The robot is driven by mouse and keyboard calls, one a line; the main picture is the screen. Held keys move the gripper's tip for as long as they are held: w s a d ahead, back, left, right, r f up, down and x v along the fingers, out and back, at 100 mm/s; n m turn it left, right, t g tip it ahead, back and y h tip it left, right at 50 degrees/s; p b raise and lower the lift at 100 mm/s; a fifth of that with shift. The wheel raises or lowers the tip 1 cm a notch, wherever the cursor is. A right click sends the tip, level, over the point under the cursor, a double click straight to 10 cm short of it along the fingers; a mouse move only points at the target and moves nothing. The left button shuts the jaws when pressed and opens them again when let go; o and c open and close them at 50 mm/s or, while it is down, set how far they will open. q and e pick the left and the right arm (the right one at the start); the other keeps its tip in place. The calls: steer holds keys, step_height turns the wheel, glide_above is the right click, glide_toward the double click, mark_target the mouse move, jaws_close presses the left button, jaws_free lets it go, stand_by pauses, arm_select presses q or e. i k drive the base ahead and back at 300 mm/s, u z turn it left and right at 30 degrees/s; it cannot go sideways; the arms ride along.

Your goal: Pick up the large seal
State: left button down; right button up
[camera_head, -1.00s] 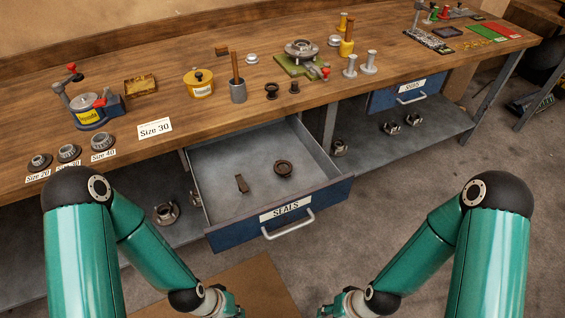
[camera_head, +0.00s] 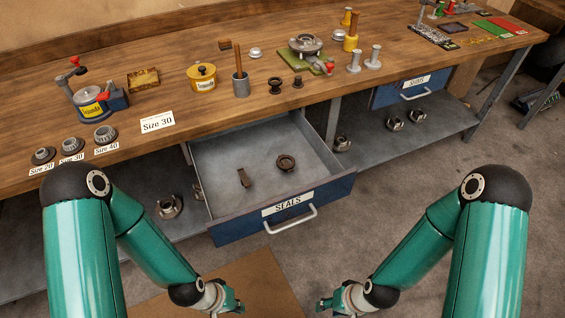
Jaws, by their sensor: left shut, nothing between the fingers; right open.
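The open drawer labelled SEALS (camera_head: 262,213) sticks out from under the workbench. Inside it lie a dark ring-shaped seal (camera_head: 286,163), the larger round piece, and a small dark elongated piece (camera_head: 244,177) to its left. My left gripper (camera_head: 236,305) is low at the bottom of the picture, in front of the drawer and apart from it, shut and empty. My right gripper (camera_head: 322,305) is low to its right, open and empty, also apart from the drawer. Both grippers are small and partly cut off in view.
The wooden workbench (camera_head: 330,90) carries a size 30 card (camera_head: 157,122), several bearings at its left, a yellow tin (camera_head: 202,77) and a grey cup with a brush (camera_head: 240,85). A second blue drawer (camera_head: 412,88) is shut.

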mark_target(284, 168)
steer(key=i, duration=0.2)
steer(key=u, duration=2.75)
steer(key=k, duration=2.35)
steer(key=z, duration=0.85)
steer(key=i, duration=1)
